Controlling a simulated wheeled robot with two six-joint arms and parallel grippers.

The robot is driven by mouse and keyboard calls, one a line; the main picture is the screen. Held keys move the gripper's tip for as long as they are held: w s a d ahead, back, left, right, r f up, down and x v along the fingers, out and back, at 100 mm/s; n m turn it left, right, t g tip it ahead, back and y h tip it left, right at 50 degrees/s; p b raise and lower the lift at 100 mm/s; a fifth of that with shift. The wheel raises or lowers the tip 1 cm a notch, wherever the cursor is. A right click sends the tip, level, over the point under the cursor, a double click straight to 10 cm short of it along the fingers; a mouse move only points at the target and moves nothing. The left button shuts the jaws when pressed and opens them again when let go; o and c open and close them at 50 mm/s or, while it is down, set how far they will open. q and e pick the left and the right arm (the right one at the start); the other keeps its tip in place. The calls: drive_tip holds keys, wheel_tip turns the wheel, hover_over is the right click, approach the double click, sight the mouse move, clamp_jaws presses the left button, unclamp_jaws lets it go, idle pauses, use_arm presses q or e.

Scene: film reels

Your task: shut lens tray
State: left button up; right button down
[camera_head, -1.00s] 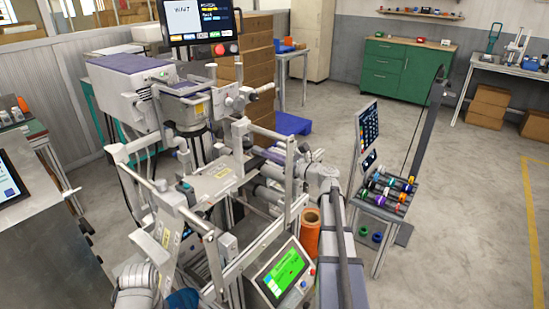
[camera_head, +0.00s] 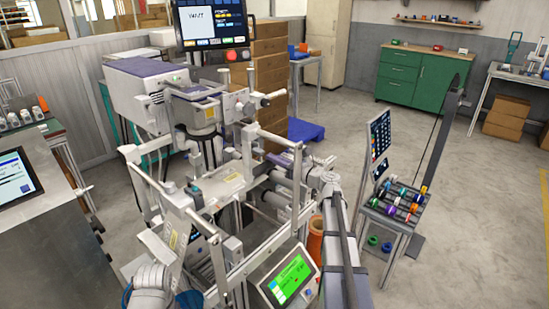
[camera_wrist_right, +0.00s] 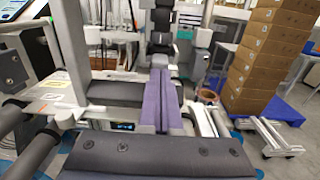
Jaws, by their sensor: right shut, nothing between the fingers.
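The tall silver and grey machine (camera_head: 150,85) with a purple top fills the middle left of the head view. I cannot tell which of its parts is the lens tray. My right gripper (camera_head: 318,165) is small and partly hidden beside the machine's right side, at the end of my right arm. In the right wrist view its fingers (camera_wrist_right: 163,78) lie together, shut and empty, among silver frame bars and grey rollers. Only a piece of my left arm shows at the lower left of the head view; its gripper does not show.
A green-lit screen (camera_head: 288,281) and an orange roll (camera_head: 315,240) are close to my right arm. Stacked cardboard boxes (camera_head: 270,70) stand behind the machine. A rack of coloured reels (camera_head: 400,200) stands at the right. The floor beyond it is clear.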

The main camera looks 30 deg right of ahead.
use_arm(q)
drive_tip(key=shift+s+d, duration=0.25)
drive_tip(key=shift+d, duration=0.15)
use_arm(e)
drive_tip(key=v, duration=1.1)
drive_tip(key=shift+s+d, duration=0.15)
drive_tip(key=shift+s, duration=0.2)
